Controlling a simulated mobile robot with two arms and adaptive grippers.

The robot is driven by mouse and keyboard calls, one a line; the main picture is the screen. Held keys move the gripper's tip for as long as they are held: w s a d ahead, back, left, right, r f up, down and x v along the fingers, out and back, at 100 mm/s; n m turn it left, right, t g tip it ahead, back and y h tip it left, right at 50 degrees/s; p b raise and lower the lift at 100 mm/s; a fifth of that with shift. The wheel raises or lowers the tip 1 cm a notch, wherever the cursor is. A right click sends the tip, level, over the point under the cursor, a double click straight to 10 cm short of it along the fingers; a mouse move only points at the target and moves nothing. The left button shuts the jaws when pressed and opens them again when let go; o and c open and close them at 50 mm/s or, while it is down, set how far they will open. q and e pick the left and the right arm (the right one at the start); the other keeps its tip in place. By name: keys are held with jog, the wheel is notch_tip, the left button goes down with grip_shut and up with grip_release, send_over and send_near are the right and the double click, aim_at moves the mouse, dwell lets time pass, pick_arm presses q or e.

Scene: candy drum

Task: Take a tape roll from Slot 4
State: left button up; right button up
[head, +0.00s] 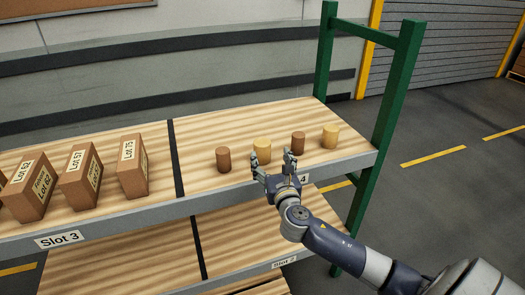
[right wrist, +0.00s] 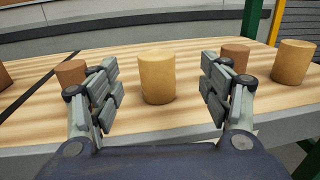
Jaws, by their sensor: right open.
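Several tape rolls stand upright in a row in Slot 4 on the top shelf (head: 220,130), brown and tan by turns. From left they are a brown roll (head: 223,159), a tan roll (head: 262,151), another brown roll (head: 298,142) and another tan roll (head: 330,136). My right gripper (head: 273,166) is open at the shelf's front edge, facing the left tan roll. In the right wrist view that tan roll (right wrist: 157,76) stands between the open fingers (right wrist: 160,92), a little beyond the tips, with no contact visible. The slot label is partly hidden by my gripper. My left gripper is not in view.
Brown lot boxes (head: 133,166) stand in Slot 3, left of a dark divider (head: 176,158). A green rack post (head: 391,120) rises right of the rolls. A lower shelf (head: 235,235) lies below. Bare wood surrounds the rolls.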

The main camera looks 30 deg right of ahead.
aim_at(262, 142)
jog(key=shift+a+p+x, duration=0.15)
jog(key=shift+p+x, duration=0.2)
jog(key=shift+x, duration=2.05)
jog(key=shift+a+p+x, duration=0.1)
jog(key=shift+p+x, duration=0.2)
jog(key=shift+x, duration=2.1)
jog(key=c, duration=1.2)
